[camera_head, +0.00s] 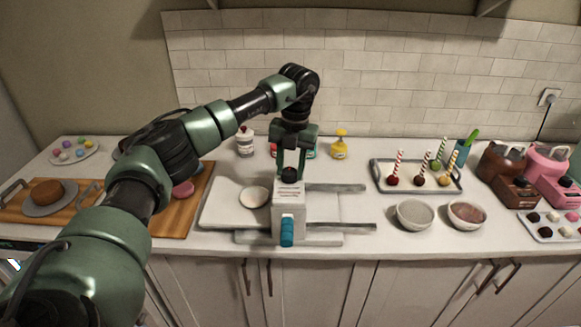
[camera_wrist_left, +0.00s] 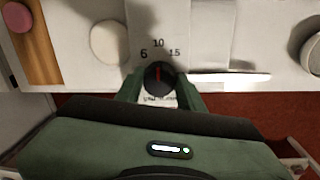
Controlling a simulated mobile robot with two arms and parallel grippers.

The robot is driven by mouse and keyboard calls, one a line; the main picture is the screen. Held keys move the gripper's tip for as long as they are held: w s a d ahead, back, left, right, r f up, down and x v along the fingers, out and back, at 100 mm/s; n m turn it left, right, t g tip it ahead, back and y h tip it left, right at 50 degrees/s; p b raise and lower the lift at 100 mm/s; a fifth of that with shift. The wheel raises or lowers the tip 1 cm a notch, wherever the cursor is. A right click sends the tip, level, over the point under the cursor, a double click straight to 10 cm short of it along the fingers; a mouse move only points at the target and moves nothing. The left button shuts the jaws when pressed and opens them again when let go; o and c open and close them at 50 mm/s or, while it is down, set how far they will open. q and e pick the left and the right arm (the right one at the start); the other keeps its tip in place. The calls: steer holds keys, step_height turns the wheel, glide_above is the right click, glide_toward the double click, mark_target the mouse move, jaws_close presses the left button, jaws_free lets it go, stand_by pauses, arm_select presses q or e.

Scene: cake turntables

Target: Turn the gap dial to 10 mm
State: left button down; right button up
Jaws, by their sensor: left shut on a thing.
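The gap dial (camera_wrist_left: 160,82) is a round black knob with a red pointer line. In the left wrist view the numbers 6, 10 and 15 show above it, and the pointer stands nearly straight up, toward the 10. My left gripper (camera_head: 290,170) comes down from above on top of the white machine (camera_head: 289,196). Its two green fingers lie on either side of the dial, shut on it; it also shows in the left wrist view (camera_wrist_left: 160,90). The dial appears dark between the fingertips in the head view. My right gripper is not in view.
A teal knob (camera_head: 287,232) sits on the machine's front. A small white round dish (camera_head: 254,197) lies left of the machine. Two bowls (camera_head: 415,215) stand to the right. A yellow bottle (camera_head: 340,146) and a tray of cake pops (camera_head: 416,187) stand behind.

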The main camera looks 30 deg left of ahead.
mark_target(293, 170)
arm_select(q)
steer(key=shift+w+r, duration=0.1)
steer(key=shift+r, duration=0.05)
steer(key=c, duration=0.9)
jaws_free()
steer(key=r, duration=0.2)
steer(key=r+b, duration=0.1)
steer(key=r, duration=0.1)
steer(key=r+b, duration=0.1)
steer(key=r, duration=0.1)
steer(key=shift+w+d+r, duration=0.1)
steer(key=shift+d, duration=0.15)
steer(key=shift+r, duration=0.7)
